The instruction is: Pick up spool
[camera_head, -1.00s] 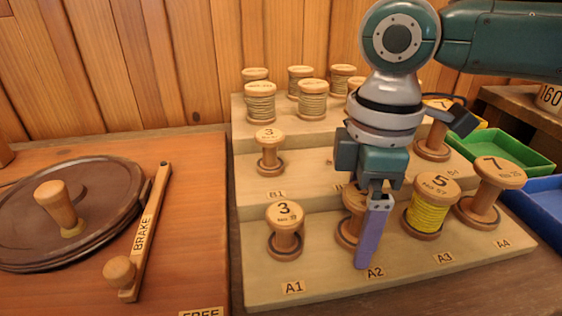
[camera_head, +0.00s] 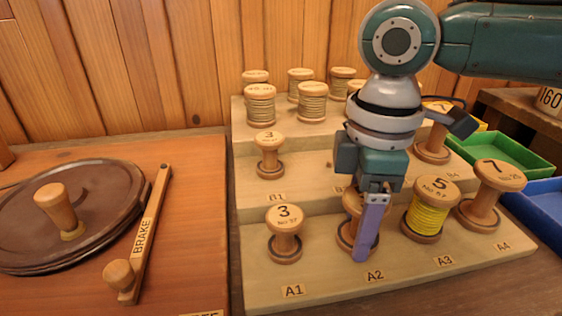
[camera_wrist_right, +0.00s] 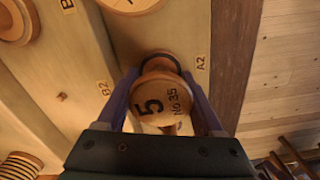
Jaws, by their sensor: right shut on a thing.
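My right gripper (camera_head: 368,222) points down over the A2 place on the stepped wooden rack (camera_head: 310,284). It is shut on a bare wooden spool (camera_head: 350,232), mostly hidden behind a purple finger in the head view. In the right wrist view the spool (camera_wrist_right: 160,102) shows its top marked 5 and No 35, with a finger on either side. I cannot tell whether the spool's base touches the rack. Beside it stand a spool marked 3 (camera_head: 284,236) at A1, a spool with yellow thread (camera_head: 428,218) at A3 and a spool marked 7 (camera_head: 484,200) at A4. My left gripper is not in view.
The middle step holds a spool marked 3 (camera_head: 269,158) at B1. Several thread-wound spools (camera_head: 261,106) stand on the top step. A green tray (camera_head: 505,150) and a blue tray (camera_head: 540,205) lie right. A turntable (camera_head: 100,205) and brake lever (camera_head: 146,235) lie left.

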